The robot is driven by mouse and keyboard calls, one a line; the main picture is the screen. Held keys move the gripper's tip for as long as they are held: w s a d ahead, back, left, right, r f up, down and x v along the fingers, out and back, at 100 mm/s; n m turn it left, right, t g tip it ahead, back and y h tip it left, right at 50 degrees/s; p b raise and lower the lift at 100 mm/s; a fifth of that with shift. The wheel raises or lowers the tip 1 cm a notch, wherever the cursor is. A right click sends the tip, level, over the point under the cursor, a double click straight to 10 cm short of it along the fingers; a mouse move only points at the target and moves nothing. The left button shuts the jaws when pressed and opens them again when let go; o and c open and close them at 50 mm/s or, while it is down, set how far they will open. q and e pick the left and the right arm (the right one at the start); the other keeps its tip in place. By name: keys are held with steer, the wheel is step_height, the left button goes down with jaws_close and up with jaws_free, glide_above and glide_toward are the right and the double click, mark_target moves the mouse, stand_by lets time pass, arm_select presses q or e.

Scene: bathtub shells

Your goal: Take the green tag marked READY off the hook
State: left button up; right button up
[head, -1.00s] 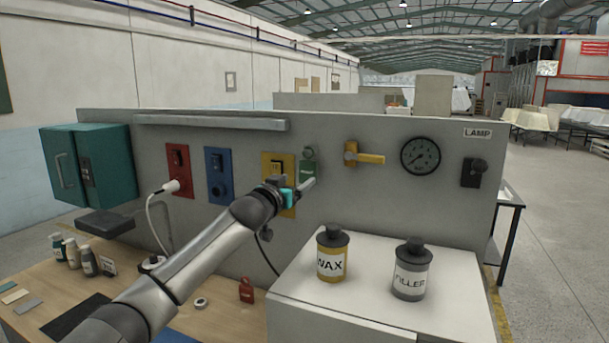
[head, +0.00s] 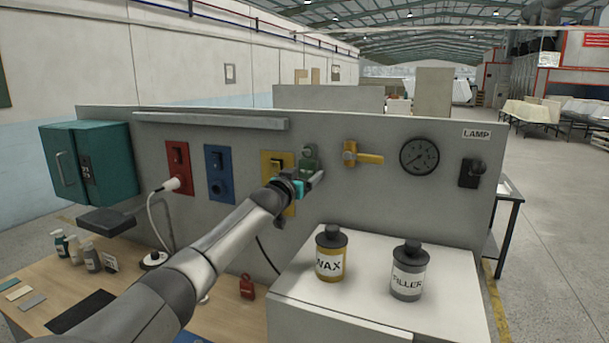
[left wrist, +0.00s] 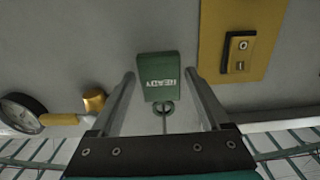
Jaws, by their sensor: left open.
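The green tag (head: 309,167) hangs on the grey panel, between the yellow switch plate and the yellow valve handle. In the left wrist view the tag (left wrist: 158,77) appears upside down with READY in white letters. Its ring is around the hook (left wrist: 164,110). My left gripper (head: 318,178) is open at the tag, and in the head view it covers the tag's lower part. In the left wrist view its fingers (left wrist: 163,76) stand on either side of the tag, with gaps on both sides. My right gripper is not in view.
The yellow switch plate (head: 269,163) is just left of the tag. The yellow valve handle (head: 369,158) and a gauge (head: 419,156) are to the right. WAX (head: 330,262) and FILLER (head: 408,277) cans stand on a white cabinet. A red tag (head: 247,287) is on the bench.

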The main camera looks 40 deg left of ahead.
arm_select(q)
steer(key=shift+p, duration=0.45)
stand_by(0.9)
steer(key=shift+c, duration=0.2)
steer(key=c, duration=1.1)
steer(key=shift+c, duration=0.3)
steer(key=shift+r, duration=0.15)
steer(key=shift+r+p, duration=0.8)
steer(key=shift+p, duration=0.15)
steer(key=shift+r, duration=0.2)
